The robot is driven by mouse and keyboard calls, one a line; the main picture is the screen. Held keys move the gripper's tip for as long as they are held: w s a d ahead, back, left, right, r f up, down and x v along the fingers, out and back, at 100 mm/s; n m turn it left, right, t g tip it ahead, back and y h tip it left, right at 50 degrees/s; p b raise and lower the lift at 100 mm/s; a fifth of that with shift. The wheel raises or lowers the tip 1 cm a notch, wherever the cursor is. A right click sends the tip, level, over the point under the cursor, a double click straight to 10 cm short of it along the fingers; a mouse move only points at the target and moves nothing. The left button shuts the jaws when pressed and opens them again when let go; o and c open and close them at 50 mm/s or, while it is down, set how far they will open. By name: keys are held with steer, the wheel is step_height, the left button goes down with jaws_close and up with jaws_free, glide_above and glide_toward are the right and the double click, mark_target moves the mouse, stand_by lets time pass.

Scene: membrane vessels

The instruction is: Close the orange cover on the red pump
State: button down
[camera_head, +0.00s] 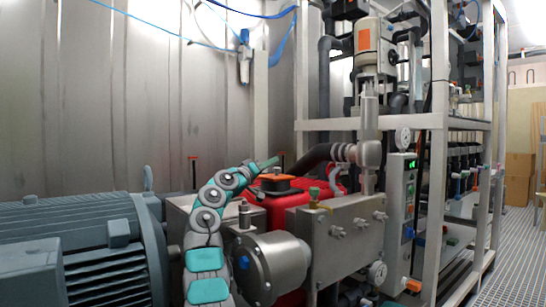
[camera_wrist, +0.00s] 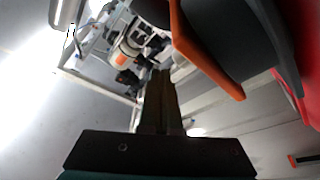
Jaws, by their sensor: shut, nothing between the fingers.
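The red pump (camera_head: 284,202) stands behind the metal block in the middle of the head view. The orange cover (camera_head: 276,179) is on top of it, orange with a dark area; its exact angle is hard to tell. In the wrist view, the cover's orange edge (camera_wrist: 190,45) borders a dark grey surface at upper right, close beside my gripper. Red pump body (camera_wrist: 290,92) shows at the right edge. My gripper (camera_wrist: 160,78) is shut and empty, its fingers dark in the wrist view. In the head view, my teal and grey arm reaches to the pump's top; the fingertips are too small to make out.
A large grey-green motor (camera_head: 80,240) stands at left. A metal cylinder (camera_head: 270,266) and a steel block (camera_head: 345,235) with fittings stand in front of the pump. A dark curved pipe (camera_head: 315,158) rises behind it. A framed rack (camera_head: 440,150) is at right.

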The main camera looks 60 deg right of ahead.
step_height(320, 180, up, 2)
steer(key=shift+w+r+p, duration=0.1)
steer(key=shift+p, duration=0.5)
steer(key=shift+a+f+b, duration=0.2)
steer(key=shift+b, duration=0.25)
steer(key=shift+s+a+b, duration=0.85)
steer(key=shift+a+b, duration=0.1)
steer(key=shift+b, duration=0.25)
steer(key=s+a+r+b, duration=0.1)
steer(key=s+a+b, duration=0.3)
steer(key=s+a, duration=0.4)
steer(key=shift+a+r+b, duration=0.3)
steer(key=shift+a+r, duration=0.05)
steer(key=shift+a, duration=0.85)
steer(key=shift+s, duration=0.1)
